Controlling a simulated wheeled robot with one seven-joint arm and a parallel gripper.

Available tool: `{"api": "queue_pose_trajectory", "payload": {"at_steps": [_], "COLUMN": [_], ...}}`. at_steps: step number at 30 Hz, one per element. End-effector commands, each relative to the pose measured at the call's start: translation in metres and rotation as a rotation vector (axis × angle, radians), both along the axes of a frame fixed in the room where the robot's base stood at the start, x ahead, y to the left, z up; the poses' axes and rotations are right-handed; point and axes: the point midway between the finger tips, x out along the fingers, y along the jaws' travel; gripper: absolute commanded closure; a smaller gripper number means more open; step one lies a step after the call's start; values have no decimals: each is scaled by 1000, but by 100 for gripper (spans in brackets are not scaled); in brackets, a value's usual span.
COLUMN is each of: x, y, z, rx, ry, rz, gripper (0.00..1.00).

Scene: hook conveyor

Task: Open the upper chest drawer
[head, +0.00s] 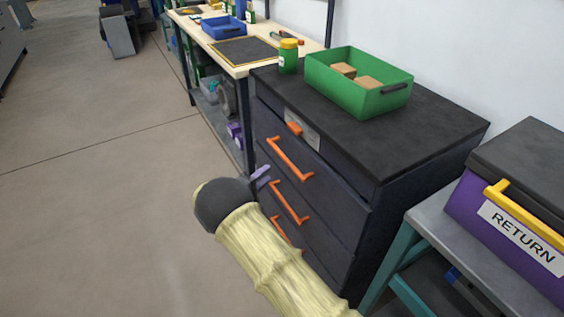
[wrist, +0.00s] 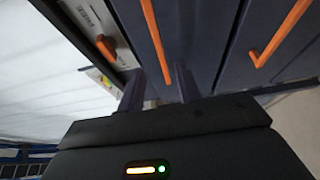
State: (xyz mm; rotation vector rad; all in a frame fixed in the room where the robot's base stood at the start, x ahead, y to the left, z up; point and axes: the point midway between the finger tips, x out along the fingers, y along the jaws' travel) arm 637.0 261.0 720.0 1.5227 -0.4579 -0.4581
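The dark chest (head: 420,160) has several drawers with orange bar handles, and its drawer fronts look closed. The upper drawer's handle (head: 289,158) is near the top of the front, and it also shows in the wrist view (wrist: 152,38). An orange knob (head: 295,128) on a pale label plate sits above it. My gripper (head: 262,176) is in front of the chest, left of the handles in the head view. In the wrist view its two dark fingers (wrist: 159,72) are apart, with the upper handle's near end appearing between them. I cannot tell whether they touch it.
A green bin (head: 345,95) with brown blocks and a yellow-lidded jar (head: 288,57) stand on the chest. A workbench (head: 245,65) is behind it. A purple RETURN box (head: 510,225) is on a stand at the right. The floor (head: 90,200) at the left is clear.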

Motion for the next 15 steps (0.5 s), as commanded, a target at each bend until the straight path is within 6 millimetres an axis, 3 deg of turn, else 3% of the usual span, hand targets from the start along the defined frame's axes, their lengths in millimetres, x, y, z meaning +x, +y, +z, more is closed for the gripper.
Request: {"api": "queue_pose_trajectory", "payload": {"at_steps": [15], "x": [72], "y": [-49], "z": [0], "rx": [0], "ry": [-1], "rz": [-2], "gripper": [65]}}
